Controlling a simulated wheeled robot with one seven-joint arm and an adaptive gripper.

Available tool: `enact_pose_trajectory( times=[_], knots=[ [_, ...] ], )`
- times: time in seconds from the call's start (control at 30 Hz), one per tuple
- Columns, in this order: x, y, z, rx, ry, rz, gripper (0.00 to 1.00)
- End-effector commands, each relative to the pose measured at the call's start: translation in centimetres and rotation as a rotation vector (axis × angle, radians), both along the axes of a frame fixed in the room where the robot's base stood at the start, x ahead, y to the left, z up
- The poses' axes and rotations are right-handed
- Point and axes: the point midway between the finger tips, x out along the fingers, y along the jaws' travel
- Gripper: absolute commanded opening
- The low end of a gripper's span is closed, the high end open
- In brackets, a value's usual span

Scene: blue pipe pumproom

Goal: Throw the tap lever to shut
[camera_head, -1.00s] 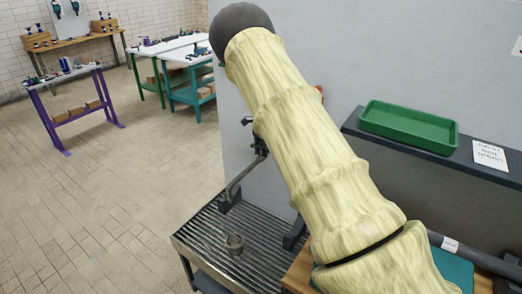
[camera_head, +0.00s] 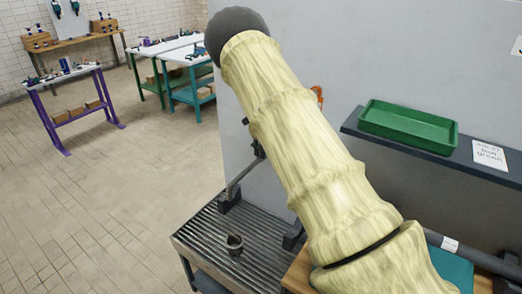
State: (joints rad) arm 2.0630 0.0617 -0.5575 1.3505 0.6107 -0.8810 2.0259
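My pale yellow, ribbed arm crosses the middle of the view and ends at a dark grey rounded joint at the top. My gripper is not in view. A dark pipe fitting (camera_head: 259,149) shows just left of my arm, above the slatted drain bench, and most of it is hidden behind the arm. A small orange part (camera_head: 318,94) peeks out at the arm's right edge, against the grey wall panel. I cannot tell whether it is the tap lever, and no lever position can be read.
A green tray (camera_head: 408,126) and a white card (camera_head: 489,154) lie on a dark shelf (camera_head: 467,166) at right. A dark pipe (camera_head: 477,257) runs below. Tiled floor (camera_head: 90,210) is clear at left; worktables stand behind.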

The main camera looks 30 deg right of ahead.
Motion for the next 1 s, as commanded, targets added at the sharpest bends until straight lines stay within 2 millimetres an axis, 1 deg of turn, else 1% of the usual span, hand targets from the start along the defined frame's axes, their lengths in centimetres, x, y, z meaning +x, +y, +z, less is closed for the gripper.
enact_pose_trajectory(
  times=[0.03,0.07,0.37,0.47,0.57,0.67,0.9,1.0],
  knots=[
    [0.0,0.0,-0.1,0.000,0.000,0.000,0.38],
    [0.0,0.0,0.0,-0.001,-0.001,0.001,0.41],
    [0.2,0.0,0.2,-0.002,-0.005,0.003,0.41],
    [0.3,0.0,0.7,-0.003,-0.006,0.004,0.41],
    [0.4,0.2,1.7,-0.003,-0.008,0.006,0.41],
    [0.4,0.2,3.3,-0.003,-0.008,0.007,0.41],
    [0.1,0.0,7.7,-0.003,-0.006,0.003,0.41],
    [0.0,0.0,9.3,-0.002,-0.006,0.003,0.41]
  ],
)
